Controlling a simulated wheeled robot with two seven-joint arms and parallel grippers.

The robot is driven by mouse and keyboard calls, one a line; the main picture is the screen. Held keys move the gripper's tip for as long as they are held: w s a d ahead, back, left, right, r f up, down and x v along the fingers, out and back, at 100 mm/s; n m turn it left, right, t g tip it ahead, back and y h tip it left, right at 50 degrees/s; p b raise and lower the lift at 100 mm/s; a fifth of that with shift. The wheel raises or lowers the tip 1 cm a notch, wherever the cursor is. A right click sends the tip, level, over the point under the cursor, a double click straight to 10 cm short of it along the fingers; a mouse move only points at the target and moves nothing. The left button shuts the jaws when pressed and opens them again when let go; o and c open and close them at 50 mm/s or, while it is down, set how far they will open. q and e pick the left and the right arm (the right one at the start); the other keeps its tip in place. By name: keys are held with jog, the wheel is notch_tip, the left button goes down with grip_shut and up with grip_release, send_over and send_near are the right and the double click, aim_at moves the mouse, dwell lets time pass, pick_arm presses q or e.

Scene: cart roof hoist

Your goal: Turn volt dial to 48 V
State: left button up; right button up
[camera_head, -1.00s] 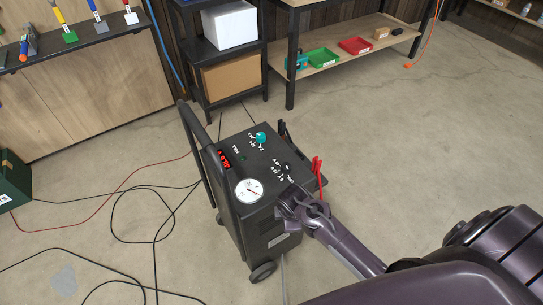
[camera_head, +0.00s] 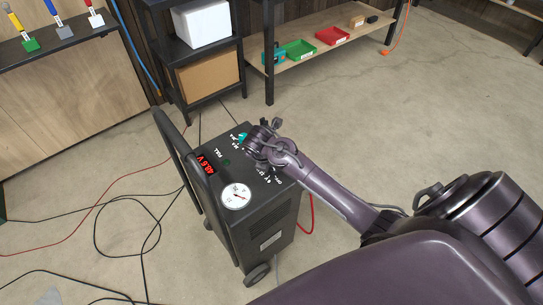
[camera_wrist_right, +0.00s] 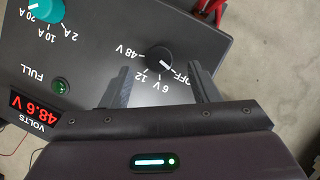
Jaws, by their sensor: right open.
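The black volt dial (camera_wrist_right: 158,60) is on the cart's dark top panel in the right wrist view, ringed by white marks OFF, 6 V, 12 and 48 V. Its white pointer line appears turned toward OFF. My right gripper (camera_wrist_right: 160,72) is open, its fingers on either side of the dial's near edge, not closed on it. In the head view the right gripper (camera_head: 258,140) is over the panel of the charger cart (camera_head: 262,228) and hides part of it. A red display (camera_wrist_right: 36,108) reads 48.6 V. My left gripper is not in view.
A teal amp dial (camera_wrist_right: 40,14) and a green FULL lamp (camera_wrist_right: 61,86) share the panel. A round gauge (camera_head: 236,195) and the cart's handle (camera_head: 178,150) are at its left. Cables (camera_head: 95,215) lie on the floor. A shelf (camera_head: 222,100) stands behind.

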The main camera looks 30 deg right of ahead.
jog(key=shift+x, duration=1.9)
jog(key=shift+w, duration=0.1)
jog(key=c, duration=1)
